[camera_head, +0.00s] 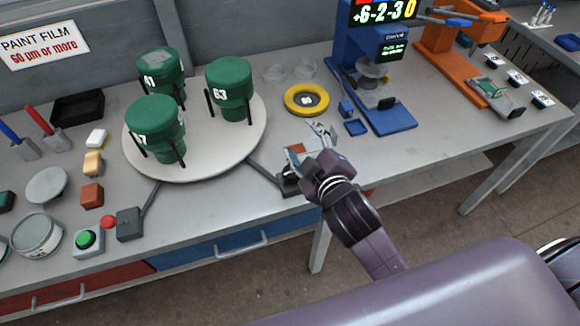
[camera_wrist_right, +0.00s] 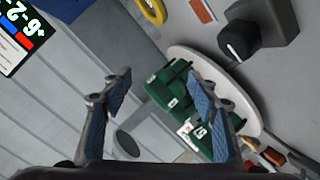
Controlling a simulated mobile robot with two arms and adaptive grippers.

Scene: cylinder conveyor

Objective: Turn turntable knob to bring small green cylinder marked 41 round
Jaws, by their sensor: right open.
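The round white turntable (camera_head: 200,172) carries three green cylinders held by black posts. The back-left cylinder (camera_head: 160,68) has a label that may read 41, but I cannot read it surely. The right cylinder (camera_head: 232,88) seems marked 63, and the front-left cylinder (camera_head: 155,125) has a label ending in 7. My right gripper (camera_head: 322,132) is open and empty, right of the turntable, above the dark knob box (camera_head: 288,182). In the right wrist view, the black knob (camera_wrist_right: 236,46) sits apart from the open fingers (camera_wrist_right: 160,88). My left gripper is not in view.
A yellow ring (camera_head: 306,88) lies behind my gripper, and a blue measuring stand (camera_head: 375,110) is behind right.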

